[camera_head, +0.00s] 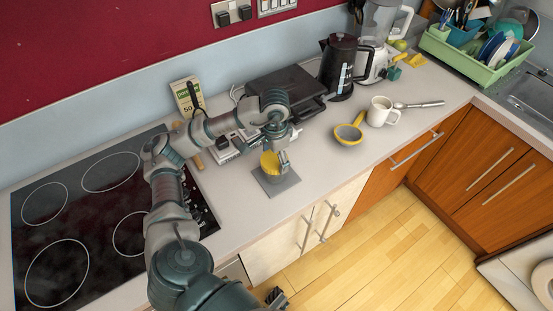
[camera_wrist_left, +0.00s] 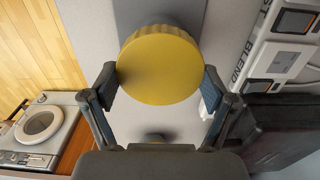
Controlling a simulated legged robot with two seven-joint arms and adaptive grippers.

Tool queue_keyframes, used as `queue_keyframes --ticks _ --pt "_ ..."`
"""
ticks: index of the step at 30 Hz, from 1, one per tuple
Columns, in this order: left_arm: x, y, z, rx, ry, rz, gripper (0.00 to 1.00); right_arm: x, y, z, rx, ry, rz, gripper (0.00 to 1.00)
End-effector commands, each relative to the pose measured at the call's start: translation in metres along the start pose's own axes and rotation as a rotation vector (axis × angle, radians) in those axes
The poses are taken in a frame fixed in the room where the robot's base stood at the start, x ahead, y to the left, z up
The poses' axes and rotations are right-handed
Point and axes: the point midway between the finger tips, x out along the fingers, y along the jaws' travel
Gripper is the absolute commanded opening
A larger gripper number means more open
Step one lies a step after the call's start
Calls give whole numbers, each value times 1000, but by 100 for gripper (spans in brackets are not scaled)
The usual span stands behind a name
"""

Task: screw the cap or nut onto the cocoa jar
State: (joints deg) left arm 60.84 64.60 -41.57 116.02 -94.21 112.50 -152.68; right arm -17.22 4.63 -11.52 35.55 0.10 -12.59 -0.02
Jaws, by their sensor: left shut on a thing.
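The yellow ribbed cap (camera_head: 269,163) sits at the top of the grey cocoa jar (camera_head: 271,180), which stands upright on a grey square mat (camera_head: 288,188). My left gripper (camera_head: 274,159) is shut on the cap, coming from above. In the left wrist view the cap (camera_wrist_left: 159,65) fills the space between the two fingers (camera_wrist_left: 159,85), with a pad against each side. The cap hides the jar there, so I cannot tell how the threads sit. A dark tip at the bottom edge of the head view seems to be my right gripper (camera_head: 276,297), mostly cut off.
A black hob (camera_head: 85,215) lies to the left. A black grill (camera_head: 288,88), a kettle (camera_head: 340,65) and a carton (camera_head: 187,97) stand behind.

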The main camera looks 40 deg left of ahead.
Motion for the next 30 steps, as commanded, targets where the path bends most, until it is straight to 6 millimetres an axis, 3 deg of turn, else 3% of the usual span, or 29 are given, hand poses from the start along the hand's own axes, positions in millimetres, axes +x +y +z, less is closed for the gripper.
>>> queue_keyframes --ticks 3,9,10,12,23,30 --pt "2 0 -1 93 1 0 43 8 -1 4 0 -5 -1 59" --pt "0 0 0 103 1 1 43 6 -1 3 0 -4 -1 59" --pt "0 0 0 103 2 1 87 6 -1 3 0 -4 -1 59" --pt "0 0 0 102 2 0 100 6 -1 3 0 -4 -1 59" --pt "-2 0 0 100 2 0 100 5 0 2 0 -3 -1 59" --pt "-29 0 0 100 4 -1 100 -11 1 -5 0 7 1 59"
